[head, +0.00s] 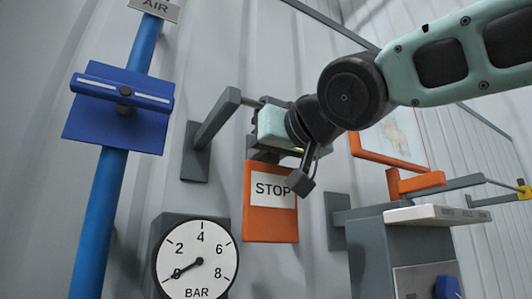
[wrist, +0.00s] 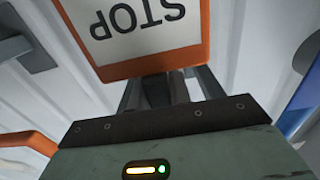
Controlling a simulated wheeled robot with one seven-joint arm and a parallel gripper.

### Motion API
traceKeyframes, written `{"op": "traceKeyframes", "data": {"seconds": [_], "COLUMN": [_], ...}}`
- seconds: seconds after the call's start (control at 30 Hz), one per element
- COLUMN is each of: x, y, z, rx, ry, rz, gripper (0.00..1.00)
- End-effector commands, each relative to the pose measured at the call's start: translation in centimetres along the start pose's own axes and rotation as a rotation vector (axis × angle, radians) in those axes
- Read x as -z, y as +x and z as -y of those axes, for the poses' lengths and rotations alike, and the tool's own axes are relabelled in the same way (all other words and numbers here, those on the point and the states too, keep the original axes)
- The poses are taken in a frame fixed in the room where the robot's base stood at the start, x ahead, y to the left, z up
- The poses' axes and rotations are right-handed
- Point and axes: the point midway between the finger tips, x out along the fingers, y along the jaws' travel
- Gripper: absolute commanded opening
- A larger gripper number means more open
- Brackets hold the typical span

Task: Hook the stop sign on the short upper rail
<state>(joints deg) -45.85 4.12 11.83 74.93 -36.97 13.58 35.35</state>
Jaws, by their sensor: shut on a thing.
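The stop sign (head: 268,226) is an orange plate with a white STOP label. It hangs upright just below my gripper (head: 272,158), which is shut on its upper part. In the wrist view the sign (wrist: 145,68) appears upside down beyond the fingers (wrist: 160,92). The short upper grey rail (head: 214,118) comes out from a wall plate (head: 195,152) left of my gripper.
A longer grey rail (head: 453,184) and an orange bracket (head: 412,183) stand to the right, above a grey cabinet (head: 385,250). A pressure gauge (head: 195,262) sits below left. A blue pipe (head: 105,200) with a valve handle (head: 122,92) stands at the left.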

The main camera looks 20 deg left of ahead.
Motion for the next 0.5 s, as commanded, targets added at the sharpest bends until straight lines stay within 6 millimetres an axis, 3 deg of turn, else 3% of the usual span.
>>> {"op": "traceKeyframes", "data": {"seconds": [0.23, 0.27, 0.33, 0.5], "x": [0.04, 0.04, 0.04, 0.03], "y": [-0.01, -0.01, -0.01, -0.01], "z": [-0.01, -0.01, -0.01, -0.01], "rx": [0.000, 0.000, 0.000, 0.000], "ry": [0.000, 0.000, 0.000, 0.000], "rz": [-0.001, -0.001, -0.001, 0.000], "gripper": [0.00, 0.28, 0.45, 0.45]}}
